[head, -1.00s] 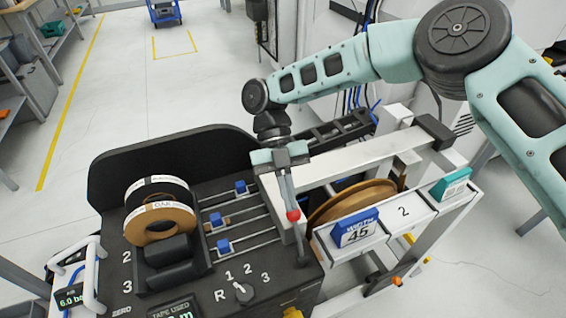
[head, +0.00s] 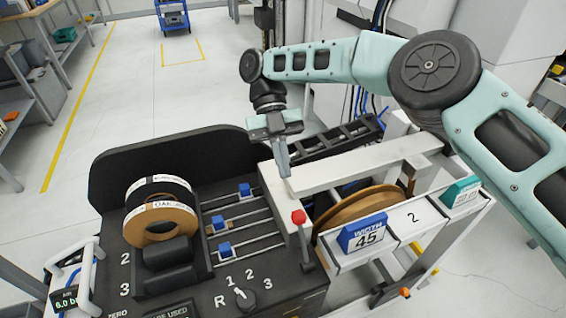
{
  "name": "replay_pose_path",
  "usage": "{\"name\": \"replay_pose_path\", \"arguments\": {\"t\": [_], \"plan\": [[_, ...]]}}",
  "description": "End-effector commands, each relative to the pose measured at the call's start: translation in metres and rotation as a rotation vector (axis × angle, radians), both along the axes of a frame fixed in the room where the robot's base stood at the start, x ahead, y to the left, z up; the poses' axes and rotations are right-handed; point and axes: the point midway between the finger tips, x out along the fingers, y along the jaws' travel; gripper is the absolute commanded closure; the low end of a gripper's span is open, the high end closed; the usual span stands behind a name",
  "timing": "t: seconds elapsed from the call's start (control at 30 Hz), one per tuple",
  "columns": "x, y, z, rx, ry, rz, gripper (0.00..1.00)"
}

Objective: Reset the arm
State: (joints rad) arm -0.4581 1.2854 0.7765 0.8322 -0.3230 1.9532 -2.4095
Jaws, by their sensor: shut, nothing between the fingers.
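My gripper (head: 284,172) points down in the head view, its fingers together with nothing visible between them. My teal arm reaches in from the right, and the gripper hangs in front of the white rail (head: 355,163). Below it, a lever with a red knob (head: 298,216) stands at the right edge of the black machine panel (head: 200,290). The fingertips are above the knob and apart from it.
Two tape rolls, one labelled OAK (head: 160,223), stand on the panel at left. Blue sliders (head: 218,222) sit on rods beside them. A wooden roll (head: 362,203) is behind the blue width sign (head: 362,233) reading 45. Open floor (head: 190,95) lies behind the machine.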

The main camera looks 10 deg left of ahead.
Motion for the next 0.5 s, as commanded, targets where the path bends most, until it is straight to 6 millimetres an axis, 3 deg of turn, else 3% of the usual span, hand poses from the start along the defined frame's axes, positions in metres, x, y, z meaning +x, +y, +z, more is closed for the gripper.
{"name": "replay_pose_path", "arguments": {"t": [0.3, 0.5], "plan": [[-0.001, 0.001, 0.003, -0.005, -0.011, -0.007, 1.00], [-0.021, 0.005, 0.033, -0.105, -0.166, -0.144, 1.00]]}}
